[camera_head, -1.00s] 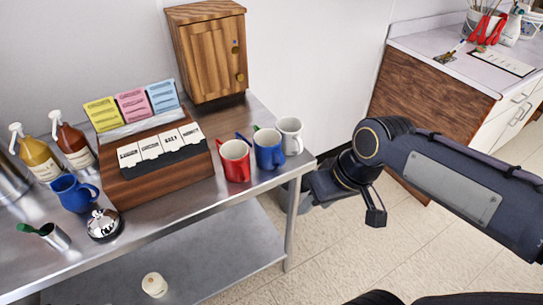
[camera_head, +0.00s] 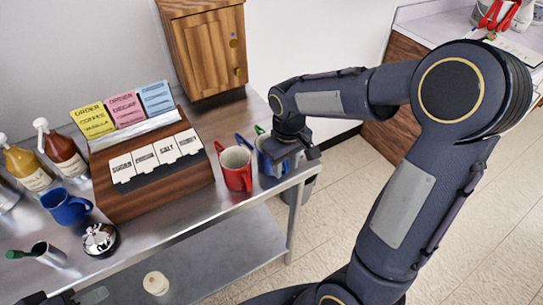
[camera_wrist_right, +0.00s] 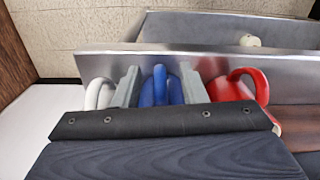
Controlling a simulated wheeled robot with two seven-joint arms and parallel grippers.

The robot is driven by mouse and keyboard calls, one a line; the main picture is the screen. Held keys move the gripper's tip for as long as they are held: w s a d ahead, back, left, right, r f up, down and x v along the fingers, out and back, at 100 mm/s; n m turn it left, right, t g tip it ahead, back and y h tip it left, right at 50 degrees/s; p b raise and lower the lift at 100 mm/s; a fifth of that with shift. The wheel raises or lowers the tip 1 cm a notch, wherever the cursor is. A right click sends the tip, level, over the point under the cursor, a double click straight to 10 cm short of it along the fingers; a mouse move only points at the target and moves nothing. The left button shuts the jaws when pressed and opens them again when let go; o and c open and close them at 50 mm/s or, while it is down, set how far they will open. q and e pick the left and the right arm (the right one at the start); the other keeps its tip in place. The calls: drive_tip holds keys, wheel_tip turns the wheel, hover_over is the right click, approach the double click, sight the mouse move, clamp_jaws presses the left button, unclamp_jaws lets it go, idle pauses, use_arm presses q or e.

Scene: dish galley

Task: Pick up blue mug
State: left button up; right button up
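A blue mug (camera_head: 266,160) stands near the right end of the steel counter, partly covered by my right gripper (camera_head: 284,160). In the right wrist view the blue mug (camera_wrist_right: 160,88) shows between the two spread fingers, its handle facing the camera. My right gripper (camera_wrist_right: 158,88) is open around it; I cannot tell whether either finger touches it. Another blue mug (camera_head: 65,208) stands at the left, beside the condiment box. A dark part of my left arm shows at the bottom left edge; its fingers cannot be made out.
A red mug (camera_head: 235,170) stands close on the left of the blue mug. A white mug (camera_wrist_right: 98,95) is close on its other side, hidden in the head view. A wooden condiment box (camera_head: 150,192), a cabinet (camera_head: 208,48) and a bell (camera_head: 100,240) also occupy the counter (camera_head: 190,228).

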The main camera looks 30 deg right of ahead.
drive_tip(key=shift+f, duration=0.45)
clamp_jaws()
drive_tip(key=shift+r, duration=0.1)
